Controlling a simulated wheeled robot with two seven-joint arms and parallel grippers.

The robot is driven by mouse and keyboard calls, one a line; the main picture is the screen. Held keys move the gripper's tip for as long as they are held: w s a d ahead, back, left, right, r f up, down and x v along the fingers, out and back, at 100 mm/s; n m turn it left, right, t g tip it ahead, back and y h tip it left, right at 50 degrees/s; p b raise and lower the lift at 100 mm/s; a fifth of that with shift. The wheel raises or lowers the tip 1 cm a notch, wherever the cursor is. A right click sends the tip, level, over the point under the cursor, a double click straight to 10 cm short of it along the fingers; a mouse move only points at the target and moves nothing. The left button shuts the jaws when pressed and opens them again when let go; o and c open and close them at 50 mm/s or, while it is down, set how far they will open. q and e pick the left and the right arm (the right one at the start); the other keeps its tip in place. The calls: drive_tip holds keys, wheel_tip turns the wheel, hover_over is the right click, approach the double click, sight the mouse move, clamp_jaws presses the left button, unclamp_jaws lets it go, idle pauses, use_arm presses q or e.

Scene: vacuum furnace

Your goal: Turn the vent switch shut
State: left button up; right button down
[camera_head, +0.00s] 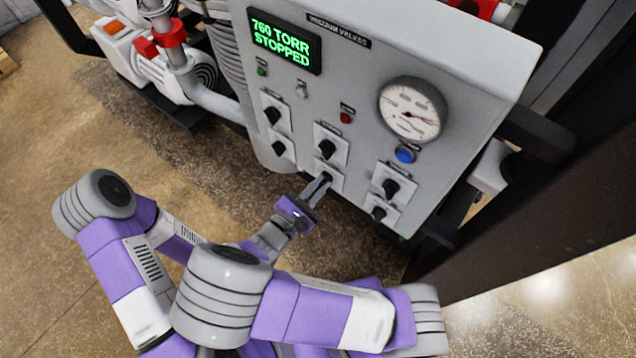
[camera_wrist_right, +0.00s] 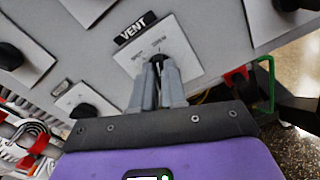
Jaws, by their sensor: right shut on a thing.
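The vent switch (camera_wrist_right: 155,68) is a dark knob on a white plate below a black VENT label (camera_wrist_right: 135,28) in the right wrist view. My right gripper (camera_wrist_right: 157,84) is shut on the knob, with one grey finger on each side. The fingers hide most of the knob, so its exact angle is hard to tell. In the head view the switch plate (camera_head: 336,184) is the lower middle one on the grey panel. My right gripper (camera_head: 322,184) reaches it from below. My left gripper is not in view.
Other black knobs sit close by: one directly above (camera_head: 326,147), others at left (camera_head: 278,148) and right (camera_head: 379,213). A pressure gauge (camera_head: 411,110) and blue button (camera_head: 405,155) are to the right. A green display (camera_head: 284,42) reads 760 TORR STOPPED.

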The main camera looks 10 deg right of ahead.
drive_tip(key=n+p, duration=0.2)
drive_tip(key=shift+r+n+p, duration=0.2)
drive_tip(key=shift+n+p, duration=0.1)
drive_tip(key=shift+p, duration=0.05)
drive_tip(key=n+p, duration=0.2)
drive_tip(key=shift+n, duration=0.4)
drive_tip(key=shift+w+a+f+n+p, duration=0.1)
drive_tip(key=shift+n+p, duration=0.75)
drive_tip(key=shift+n, duration=0.35)
drive_tip(key=shift+w+f+n+p, duration=0.1)
drive_tip(key=shift+n+p, duration=0.7)
drive_tip(key=shift+n, duration=0.7)
drive_tip(key=shift+s, duration=0.1)
drive_tip(key=c, duration=1.2)
unclamp_jaws()
